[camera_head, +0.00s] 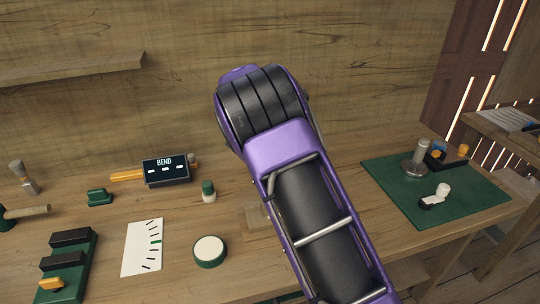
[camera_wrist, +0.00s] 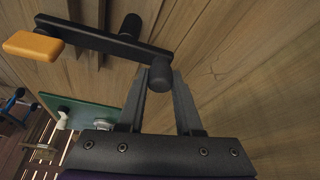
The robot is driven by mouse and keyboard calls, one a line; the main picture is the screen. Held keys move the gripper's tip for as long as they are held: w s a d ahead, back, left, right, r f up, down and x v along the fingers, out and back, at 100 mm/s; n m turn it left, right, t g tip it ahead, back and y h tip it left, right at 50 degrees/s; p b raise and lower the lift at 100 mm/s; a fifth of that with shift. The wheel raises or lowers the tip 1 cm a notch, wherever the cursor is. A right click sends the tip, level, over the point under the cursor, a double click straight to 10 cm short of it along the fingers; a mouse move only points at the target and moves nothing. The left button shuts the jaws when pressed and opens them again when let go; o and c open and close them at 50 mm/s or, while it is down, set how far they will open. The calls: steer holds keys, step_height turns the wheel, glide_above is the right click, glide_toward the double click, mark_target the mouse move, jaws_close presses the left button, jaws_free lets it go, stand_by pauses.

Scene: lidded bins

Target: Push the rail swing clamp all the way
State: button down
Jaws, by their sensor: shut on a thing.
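The rail swing clamp appears to be the black bar (camera_wrist: 100,40) with an orange end piece (camera_wrist: 33,45) in the wrist view. A thick black post (camera_wrist: 131,25) stands near the bar's middle. A round black knob (camera_wrist: 161,72) sits at its right end. My gripper (camera_wrist: 161,82) has its two fingertips on either side of this knob and is shut on it. In the head view my purple and black arm hides the gripper and the clamp.
A green mat (camera_head: 385,178) on the right holds a metal post on a disc (camera_head: 414,165), a black block with an orange knob (camera_head: 437,158) and a white-topped piece (camera_head: 436,196). A BEND display (camera_head: 166,170), a round white-topped puck (camera_head: 209,250) and a paper scale (camera_head: 141,248) lie left.

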stand_by(0.3)
steer(key=c, duration=0.6)
jaws_free()
steer(key=shift+r, duration=0.1)
steer(key=p+v, duration=0.1)
steer(key=v, duration=1.6)
steer(key=shift+w+r+p, duration=0.1)
steer(key=shift+r+p, duration=0.05)
steer(key=shift+p, duration=0.25)
